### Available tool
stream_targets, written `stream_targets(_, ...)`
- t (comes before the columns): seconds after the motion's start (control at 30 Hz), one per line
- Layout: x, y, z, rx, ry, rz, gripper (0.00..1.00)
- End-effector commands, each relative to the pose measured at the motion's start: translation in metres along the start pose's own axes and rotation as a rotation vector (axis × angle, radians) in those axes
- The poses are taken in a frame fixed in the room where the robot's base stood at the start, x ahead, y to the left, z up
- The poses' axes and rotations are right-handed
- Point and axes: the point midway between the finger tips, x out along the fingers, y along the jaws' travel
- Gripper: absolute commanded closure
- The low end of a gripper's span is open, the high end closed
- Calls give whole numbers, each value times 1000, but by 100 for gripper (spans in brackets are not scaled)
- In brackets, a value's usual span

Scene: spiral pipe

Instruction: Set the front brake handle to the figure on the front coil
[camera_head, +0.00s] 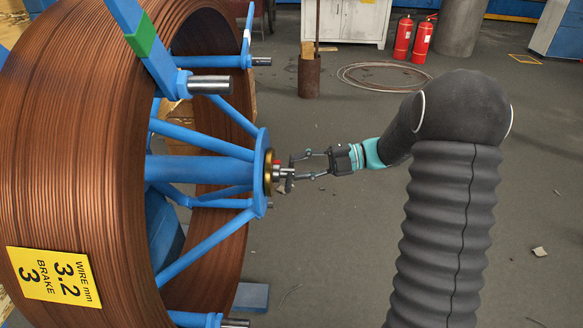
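The front coil (70,140) is a large copper-brown wire coil on a blue spoked reel (205,168) at the left. Its yellow label (54,276) reads "WIRE mm 3.2" and "BRAKE 3". At the reel's hub is a brass-coloured disc (268,172) with a small red mark and a short metal brake handle (287,173) sticking out to the right. My gripper (293,170) reaches in from the right, its two fingers spread above and below the handle's end. Whether they touch it is too small to tell. No figures on the disc can be read.
My dark arm fills the right middle. Two red fire extinguishers (412,40) and a white cabinet (346,20) stand at the back. A rusty post (309,75) and a wire ring (384,76) are on the grey floor, with small debris. Metal-tipped reel arms (209,85) jut out near the hub.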

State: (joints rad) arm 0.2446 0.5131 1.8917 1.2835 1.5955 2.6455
Motion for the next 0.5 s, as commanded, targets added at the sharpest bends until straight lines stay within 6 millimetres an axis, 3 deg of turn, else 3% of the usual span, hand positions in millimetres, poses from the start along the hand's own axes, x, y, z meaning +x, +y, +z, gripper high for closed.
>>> stream_targets(0.3,-64,0,1,0,-4,2,61)
stream_targets(0.5,-86,0,1,1,-2,1,61)
